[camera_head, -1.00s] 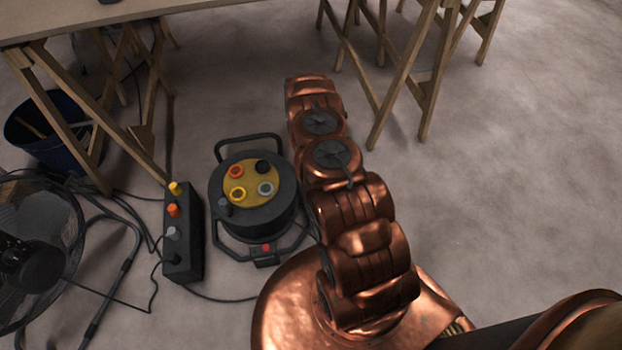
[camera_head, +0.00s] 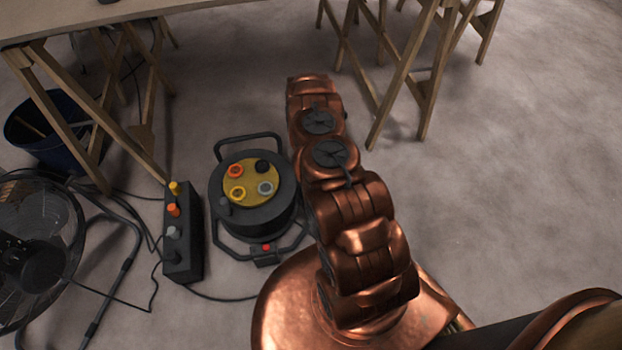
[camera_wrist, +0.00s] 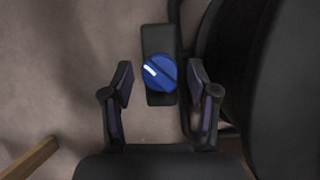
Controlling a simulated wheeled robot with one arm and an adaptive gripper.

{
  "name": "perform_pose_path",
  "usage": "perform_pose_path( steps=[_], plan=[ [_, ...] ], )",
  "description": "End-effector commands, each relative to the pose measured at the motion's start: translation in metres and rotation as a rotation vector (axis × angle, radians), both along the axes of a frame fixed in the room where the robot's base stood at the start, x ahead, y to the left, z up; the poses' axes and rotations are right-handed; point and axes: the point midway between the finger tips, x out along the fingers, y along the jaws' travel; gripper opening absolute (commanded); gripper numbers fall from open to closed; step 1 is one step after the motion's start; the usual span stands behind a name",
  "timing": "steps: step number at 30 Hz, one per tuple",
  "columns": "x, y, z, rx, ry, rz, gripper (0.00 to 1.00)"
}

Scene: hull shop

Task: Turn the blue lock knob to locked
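The blue lock knob (camera_wrist: 161,72) is round, with a white mark on its upper left edge. It sits on a narrow dark plate (camera_wrist: 158,36) in the wrist view. My gripper (camera_wrist: 160,80) is open, with one finger on each side of the knob. Gaps show between the knob and both fingers, the right one narrower. I cannot tell how far the fingers are from the knob in depth. In the head view my copper arm hides the gripper, and the knob does not show.
A black cable reel (camera_head: 258,215) stands left of my arm. Beside it are a dark box with coloured knobs (camera_head: 183,245), a fan (camera_head: 30,250) and loose cables. A trestle table (camera_head: 60,20) and a blue bucket (camera_head: 48,150) are behind. Floor on the right is clear.

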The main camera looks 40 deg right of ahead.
Motion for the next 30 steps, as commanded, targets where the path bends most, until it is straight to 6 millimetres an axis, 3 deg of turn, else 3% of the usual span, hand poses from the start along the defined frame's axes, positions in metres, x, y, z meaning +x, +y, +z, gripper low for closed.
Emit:
perform_pose_path(
  steps=[10, 16, 30],
  plan=[
    [0.0, 0.0, 0.001, 0.0, 0.001, 0.0, 0.63],
    [0.004, -0.002, 0.012, 0.001, 0.002, 0.001, 0.63],
    [0.034, -0.015, 0.088, -0.001, -0.003, 0.0, 0.63]
  ],
)
